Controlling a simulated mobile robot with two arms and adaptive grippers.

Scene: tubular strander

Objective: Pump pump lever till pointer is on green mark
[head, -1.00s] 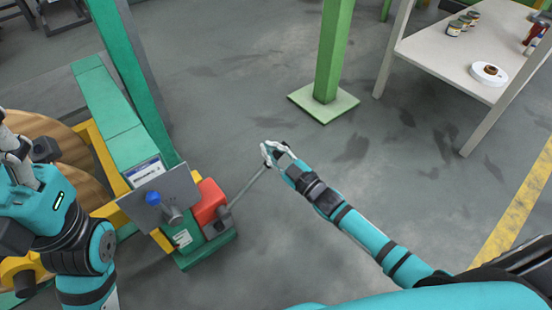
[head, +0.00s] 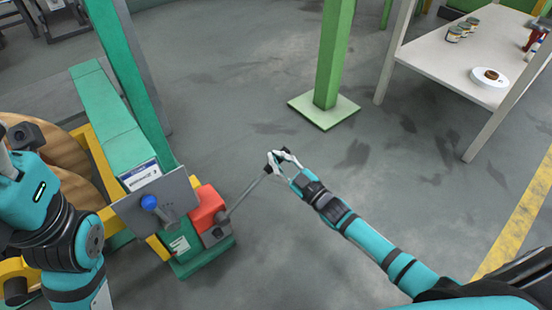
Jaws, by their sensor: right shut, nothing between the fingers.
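The pump lever (head: 245,194) is a thin grey rod slanting up and right from the red pump block (head: 207,206) on the green machine base. My right gripper (head: 274,161) is at the lever's upper end, shut with nothing between its fingers. It overlaps the lever tip, and I cannot tell whether they touch. My left arm stands at the left edge in front of the machine; its gripper is too cut off to read. No pointer or green mark can be made out. A grey plate (head: 150,212) with a blue knob (head: 149,202) stands beside the pump.
A green post (head: 333,60) on a square foot stands behind my right gripper. A white table (head: 455,65) with cans and a tape roll (head: 490,77) is at the upper right. A wooden reel (head: 80,185) is at the left. The floor around the lever is clear.

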